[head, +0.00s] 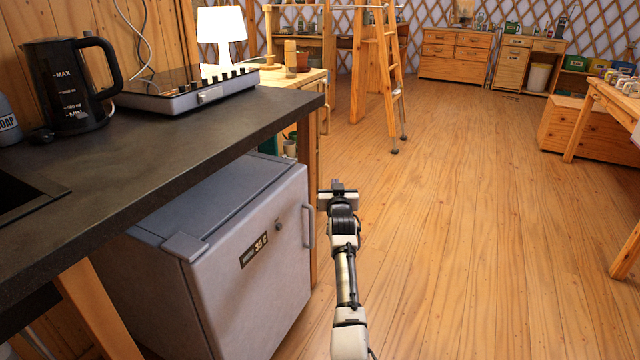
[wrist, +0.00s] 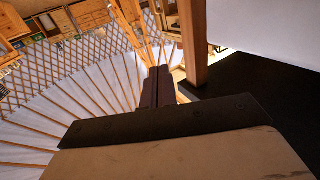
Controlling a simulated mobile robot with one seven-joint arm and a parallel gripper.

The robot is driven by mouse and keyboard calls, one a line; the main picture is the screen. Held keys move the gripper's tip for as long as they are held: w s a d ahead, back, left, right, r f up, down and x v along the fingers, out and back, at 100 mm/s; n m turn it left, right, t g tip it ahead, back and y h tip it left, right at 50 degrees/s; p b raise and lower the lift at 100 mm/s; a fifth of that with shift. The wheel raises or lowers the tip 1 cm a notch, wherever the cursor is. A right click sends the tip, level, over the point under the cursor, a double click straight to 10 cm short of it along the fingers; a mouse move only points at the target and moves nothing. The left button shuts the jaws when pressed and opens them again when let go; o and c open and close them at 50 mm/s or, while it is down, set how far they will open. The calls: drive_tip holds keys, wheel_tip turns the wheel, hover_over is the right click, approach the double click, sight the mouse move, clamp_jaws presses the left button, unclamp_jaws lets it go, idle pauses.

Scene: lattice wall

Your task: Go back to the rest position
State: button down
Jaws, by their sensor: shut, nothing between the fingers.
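My arm reaches forward over the floor in the head view, and my gripper (head: 338,186) is at its far end. It is just right of the small grey fridge (head: 250,255), close to the fridge door's handle side; I cannot tell from this view whether they touch. In the wrist view the two dark fingers of my gripper (wrist: 158,86) lie side by side, closed, with nothing seen between them.
A dark countertop (head: 180,140) runs along the left above the fridge, with a black kettle (head: 72,85) and a hob (head: 185,90). A wooden ladder (head: 387,80) stands ahead. The plank floor (head: 470,220) is clear to the right. A wooden table (head: 615,98) stands at the right edge.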

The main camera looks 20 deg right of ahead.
drive_tip(key=shift+s+d, duration=1.15)
drive_tip(key=shift+s, duration=0.2)
